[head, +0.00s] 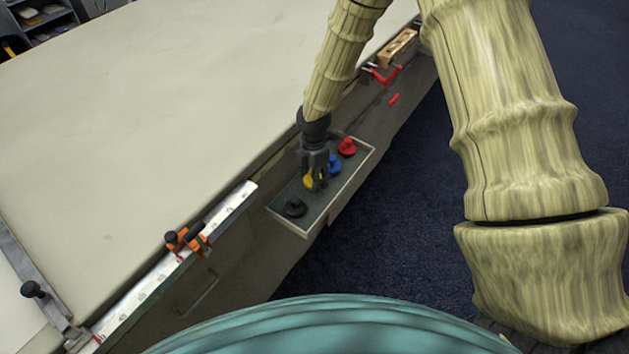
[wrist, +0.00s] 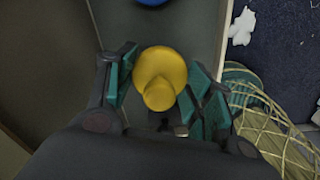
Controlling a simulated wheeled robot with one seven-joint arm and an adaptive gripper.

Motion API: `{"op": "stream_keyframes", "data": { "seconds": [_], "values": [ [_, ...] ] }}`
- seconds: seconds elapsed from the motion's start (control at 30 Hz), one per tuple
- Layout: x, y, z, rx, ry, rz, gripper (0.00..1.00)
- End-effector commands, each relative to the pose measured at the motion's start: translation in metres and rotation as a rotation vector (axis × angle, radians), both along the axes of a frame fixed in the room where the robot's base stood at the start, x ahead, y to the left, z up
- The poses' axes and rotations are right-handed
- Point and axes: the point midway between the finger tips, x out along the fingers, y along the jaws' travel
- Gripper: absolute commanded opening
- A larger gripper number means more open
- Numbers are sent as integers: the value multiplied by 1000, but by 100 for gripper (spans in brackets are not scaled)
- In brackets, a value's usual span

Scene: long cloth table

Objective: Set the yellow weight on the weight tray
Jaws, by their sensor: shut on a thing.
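The yellow weight (head: 308,181) is between the fingers of my gripper (head: 317,184), over the weight tray (head: 284,226). In the wrist view the yellow weight (wrist: 160,75) shows from above, with a green-padded finger on each side; my gripper (wrist: 161,84) is shut on it. The weight looks upright and at or close to the tray floor; I cannot tell whether it touches. The tray is a shallow dark tray with a pale rim, along the table's side. In the head view my fingers hide part of the weight.
A ruler strip with an orange clamp (head: 187,238) lies along the table edge. The cloth table top (head: 150,120) is mostly clear.

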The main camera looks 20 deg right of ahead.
Motion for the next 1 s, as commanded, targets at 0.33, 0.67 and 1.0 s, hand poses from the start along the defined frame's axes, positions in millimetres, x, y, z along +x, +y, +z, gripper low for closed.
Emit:
{"op": "stream_keyframes", "data": {
  "seconds": [0.33, 0.67, 1.0],
  "values": [
    [0, 0, -29, 0, -1, -1, 13],
    [0, 0, -32, 0, 0, -1, 54],
    [0, 0, -31, 0, 0, -1, 74]
  ]
}}
